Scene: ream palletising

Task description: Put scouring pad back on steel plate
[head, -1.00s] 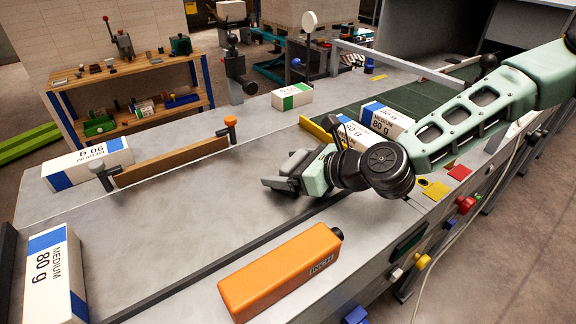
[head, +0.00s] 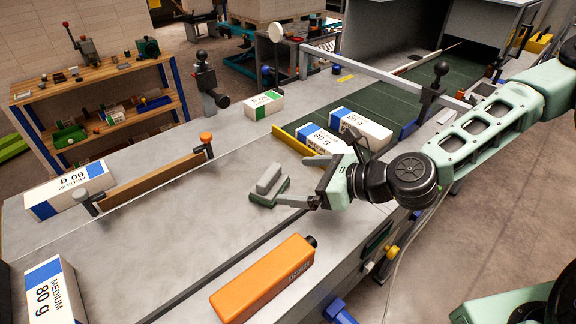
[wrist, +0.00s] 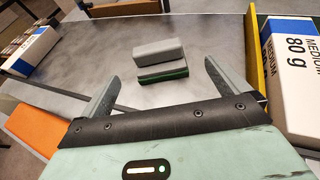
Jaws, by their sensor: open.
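The scouring pad (head: 271,187) is a green pad with a grey block-shaped grip on top. It lies flat on the bare grey steel plate (head: 225,215) of the worktop, left of my gripper (head: 294,180). In the wrist view the pad (wrist: 162,76) lies just ahead of my gripper (wrist: 162,72), centred between the fingers' lines and apart from them. My gripper is open and empty, low over the plate, with a finger on each side of the gap.
An orange box (head: 262,280) lies at the front. White reams (head: 360,130) stand behind a yellow strip (head: 297,140) on the green belt. A wooden fence (head: 152,181) and other reams are on the left. Bare plate surrounds the pad.

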